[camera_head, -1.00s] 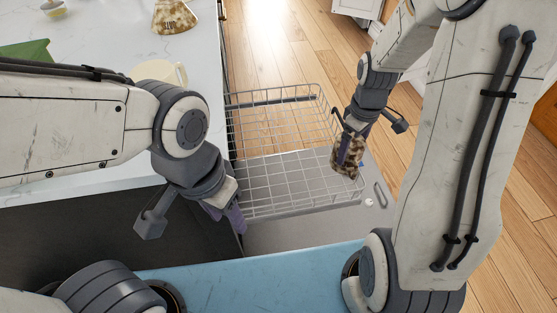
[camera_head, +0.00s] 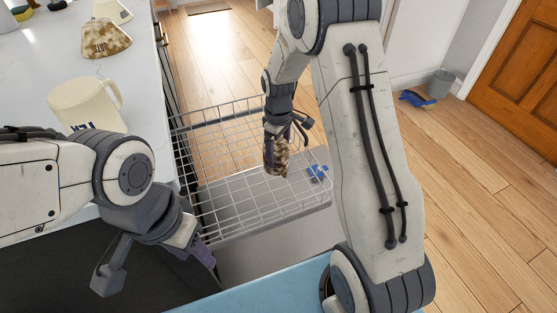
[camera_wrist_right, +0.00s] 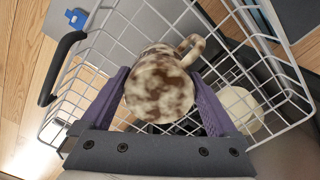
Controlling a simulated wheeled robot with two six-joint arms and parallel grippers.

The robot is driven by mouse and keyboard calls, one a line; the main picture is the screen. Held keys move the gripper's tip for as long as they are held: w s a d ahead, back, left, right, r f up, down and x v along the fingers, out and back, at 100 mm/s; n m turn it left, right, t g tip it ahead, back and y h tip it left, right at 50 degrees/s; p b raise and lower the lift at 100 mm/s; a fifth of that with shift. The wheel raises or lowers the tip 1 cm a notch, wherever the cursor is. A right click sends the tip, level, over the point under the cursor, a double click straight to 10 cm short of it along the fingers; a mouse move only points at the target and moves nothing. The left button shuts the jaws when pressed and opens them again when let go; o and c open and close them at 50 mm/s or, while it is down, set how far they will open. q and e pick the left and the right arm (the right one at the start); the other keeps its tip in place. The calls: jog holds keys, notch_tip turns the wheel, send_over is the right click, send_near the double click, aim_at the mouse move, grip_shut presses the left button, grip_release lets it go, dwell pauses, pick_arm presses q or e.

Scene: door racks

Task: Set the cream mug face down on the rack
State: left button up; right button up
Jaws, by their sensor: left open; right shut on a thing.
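The cream mug (camera_head: 85,102) stands on the white counter at the left, with its handle to the right and dark lettering low on its side. The wire rack (camera_head: 245,214) is pulled out in the middle. My right gripper (camera_head: 277,152) is shut on a brown-and-cream mottled mug (camera_head: 276,165) over the right part of the rack. In the right wrist view the mottled mug (camera_wrist_right: 160,92) sits between the purple fingers, its handle at upper right. My left gripper (camera_head: 204,255) is open and empty, low by the rack's near left corner.
A mottled tapered vessel (camera_head: 105,40) stands farther back on the counter (camera_head: 50,55). A small blue thing (camera_head: 318,172) is at the rack's right side. A cream round thing (camera_wrist_right: 240,108) shows behind wires in the right wrist view. A grey bin (camera_head: 440,83) stands far right.

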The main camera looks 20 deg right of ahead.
aim_at(279, 160)
jog(key=shift+f+b, duration=0.5)
jog(key=shift+f, duration=1.45)
jog(key=shift+f, duration=0.15)
jog(key=o, duration=1.3)
notch_tip(279, 160, up, 12)
jog(key=p, duration=0.2)
jog(key=shift+f+p, duration=0.2)
jog(key=shift+p, duration=0.15)
jog(key=shift+a+r, duration=0.15)
jog(key=shift+r, duration=0.15)
jog(key=s+a+r, duration=0.4)
jog(key=s+a, duration=0.2)
jog(key=a, duration=0.2)
jog(key=shift+y, duration=0.6)
jog(key=s+a+r, duration=0.1)
jog(key=s+a, duration=0.1)
jog(key=s, duration=0.5)
jog(key=s+a+r, duration=0.1)
jog(key=s+a, duration=0.2)
jog(key=s, duration=0.5)
jog(key=s+a+r, duration=0.1)
jog(key=s+a, duration=0.1)
jog(key=s, duration=0.6)
jog(key=shift+a+r, duration=0.3)
jog(key=shift+a, duration=0.05)
